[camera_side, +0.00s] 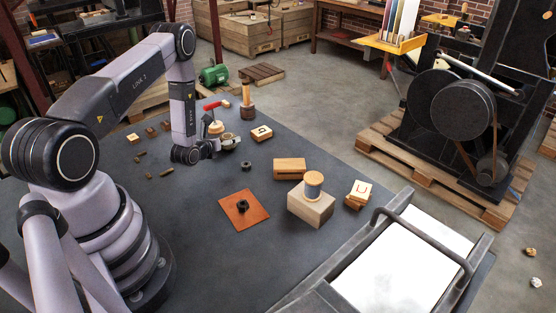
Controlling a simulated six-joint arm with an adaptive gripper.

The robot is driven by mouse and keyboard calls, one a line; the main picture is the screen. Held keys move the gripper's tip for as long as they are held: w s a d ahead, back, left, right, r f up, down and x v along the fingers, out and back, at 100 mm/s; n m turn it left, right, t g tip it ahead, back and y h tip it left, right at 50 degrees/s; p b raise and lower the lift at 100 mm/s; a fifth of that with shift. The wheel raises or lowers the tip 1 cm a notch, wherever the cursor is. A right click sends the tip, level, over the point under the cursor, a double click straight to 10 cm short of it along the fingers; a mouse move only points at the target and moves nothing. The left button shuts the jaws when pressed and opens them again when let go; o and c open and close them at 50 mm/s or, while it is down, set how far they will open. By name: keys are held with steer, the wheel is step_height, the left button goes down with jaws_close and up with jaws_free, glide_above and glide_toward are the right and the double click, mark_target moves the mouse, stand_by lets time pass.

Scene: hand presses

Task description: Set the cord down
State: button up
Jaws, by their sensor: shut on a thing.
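My gripper (215,147) is left of the picture's middle, low over the dark table and pointing right. It is shut on a small, round, pale tan thing, which I take to be the cord (229,138). The cord looks like a coil and is partly hidden by the fingers. I cannot tell whether it touches the table.
A red-handled tool (212,105) and a wooden-handled tool (247,102) stand behind my gripper. A dark nut (242,206) lies on a leather square (257,212). The table (205,250) is clear at front left.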

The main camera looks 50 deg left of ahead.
steer(key=shift+f, duration=0.2)
steer(key=o, duration=1.2)
steer(key=shift+c, duration=0.2)
